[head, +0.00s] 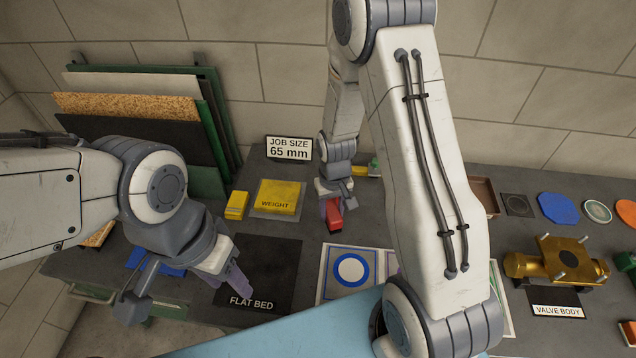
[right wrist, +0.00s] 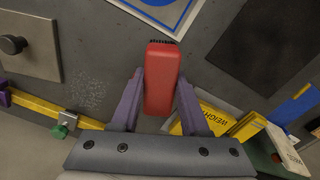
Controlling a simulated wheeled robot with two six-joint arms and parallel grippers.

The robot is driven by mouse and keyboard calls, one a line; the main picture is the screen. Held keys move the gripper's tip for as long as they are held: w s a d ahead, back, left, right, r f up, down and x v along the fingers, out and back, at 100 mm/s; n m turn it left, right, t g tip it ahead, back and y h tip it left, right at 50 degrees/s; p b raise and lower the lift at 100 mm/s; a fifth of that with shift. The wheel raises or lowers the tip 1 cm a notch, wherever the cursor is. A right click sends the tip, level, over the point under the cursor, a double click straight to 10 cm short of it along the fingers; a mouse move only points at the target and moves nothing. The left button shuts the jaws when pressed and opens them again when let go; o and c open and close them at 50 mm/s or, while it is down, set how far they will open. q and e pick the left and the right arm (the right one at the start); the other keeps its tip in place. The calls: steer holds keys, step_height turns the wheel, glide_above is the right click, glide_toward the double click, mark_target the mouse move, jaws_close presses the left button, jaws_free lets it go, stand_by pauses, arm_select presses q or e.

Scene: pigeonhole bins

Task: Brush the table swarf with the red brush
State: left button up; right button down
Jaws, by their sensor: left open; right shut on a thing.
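The red brush (head: 334,214) is in my right gripper (head: 333,197), over the middle of the table. In the right wrist view, the purple fingers of my right gripper (right wrist: 157,98) are shut on both sides of the red brush (right wrist: 163,80), with its dark bristles at the far end. I cannot tell whether the bristles touch the table. A patch of fine pale specks, the swarf (right wrist: 88,91), lies on the table left of the brush in that view, apart from it. I cannot make it out in the head view. My left gripper (head: 195,284) is open and empty near the flat bed (head: 262,270).
A yellow weight (head: 277,196) and a job size sign (head: 289,149) stand behind the flat bed. A sheet with a blue ring (head: 350,269) lies in front of the brush. A brass valve body (head: 553,262) stands at the right. My right arm hides part of the table.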

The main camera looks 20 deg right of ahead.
steer(key=w+d+r+m+p, duration=0.2)
steer(key=w+d+m+p, duration=0.3)
steer(key=w+d+p, duration=0.65)
steer(key=f+b, duration=0.1)
steer(key=f, duration=0.1)
steer(key=s+d+f+b, duration=0.1)
steer(key=f, duration=0.1)
steer(key=f+b, duration=0.1)
steer(key=shift+s+d+f, duration=0.15)
steer(key=shift+s+f, duration=0.25)
steer(key=s+d, duration=0.1)
steer(key=d, duration=0.2)
steer(key=s+d+b, duration=0.1)
steer(key=s+d, duration=0.1)
steer(key=d, duration=0.1)
steer(key=s+d, duration=0.1)
steer(key=d, duration=0.2)
steer(key=shift+s, duration=0.25)
steer(key=shift+f+b, duration=0.25)
steer(key=shift+b, duration=0.25)
